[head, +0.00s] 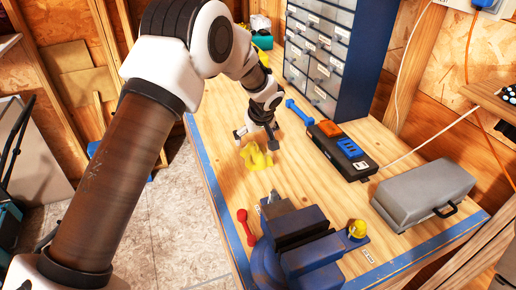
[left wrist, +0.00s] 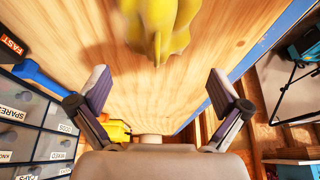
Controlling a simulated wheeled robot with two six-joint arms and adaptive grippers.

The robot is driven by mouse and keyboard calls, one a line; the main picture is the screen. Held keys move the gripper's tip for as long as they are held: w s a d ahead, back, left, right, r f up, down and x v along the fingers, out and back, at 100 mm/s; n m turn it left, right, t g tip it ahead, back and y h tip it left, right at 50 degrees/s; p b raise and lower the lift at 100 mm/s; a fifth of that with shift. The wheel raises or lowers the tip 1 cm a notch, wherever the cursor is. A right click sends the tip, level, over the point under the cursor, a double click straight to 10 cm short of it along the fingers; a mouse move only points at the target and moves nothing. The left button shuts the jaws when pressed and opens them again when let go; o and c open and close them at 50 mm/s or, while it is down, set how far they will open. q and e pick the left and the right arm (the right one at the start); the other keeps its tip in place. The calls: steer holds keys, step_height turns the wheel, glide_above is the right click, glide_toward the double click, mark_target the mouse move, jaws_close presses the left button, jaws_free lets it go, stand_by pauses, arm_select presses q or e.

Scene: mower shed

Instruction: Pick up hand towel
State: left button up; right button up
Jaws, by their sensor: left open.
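The hand towel is a yellow crumpled cloth (head: 255,157) on the wooden workbench (head: 215,165), near the bench's left edge. It also shows at the top of the left wrist view (left wrist: 158,25), partly cut off by the frame. My left gripper (head: 257,137) is open and empty, just above and behind the towel in the head view. In the left wrist view its two fingers (left wrist: 158,88) are spread wide, with the towel beyond the fingertips and bare wood between them. My right gripper is not in view.
A blue vise (head: 300,240) and a red-handled tool (head: 245,226) are at the near end. A drawer cabinet (head: 322,50) stands behind; a dark case (head: 343,150), blue tool (head: 299,112) and grey toolbox (head: 424,189) are to the right. Bare wood surrounds the towel.

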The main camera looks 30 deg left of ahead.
mark_target(254, 148)
arm_select(q)
step_height(254, 148, down, 3)
steer(key=shift+r+p, duration=0.1)
steer(key=shift+p, duration=0.7)
steer(key=x, duration=0.3)
steer(key=shift+w+d, duration=0.15)
steer(key=shift+w, duration=0.2)
steer(key=shift+s+r, duration=0.15)
steer(key=shift+r, duration=0.05)
steer(key=shift+s+r, duration=0.1)
steer(key=shift+s, duration=0.05)
steer(key=c, duration=0.5)
steer(key=shift+s+d, duration=0.1)
steer(key=shift+s, duration=0.05)
steer(key=c, duration=1)
steer(key=shift+c, duration=0.8)
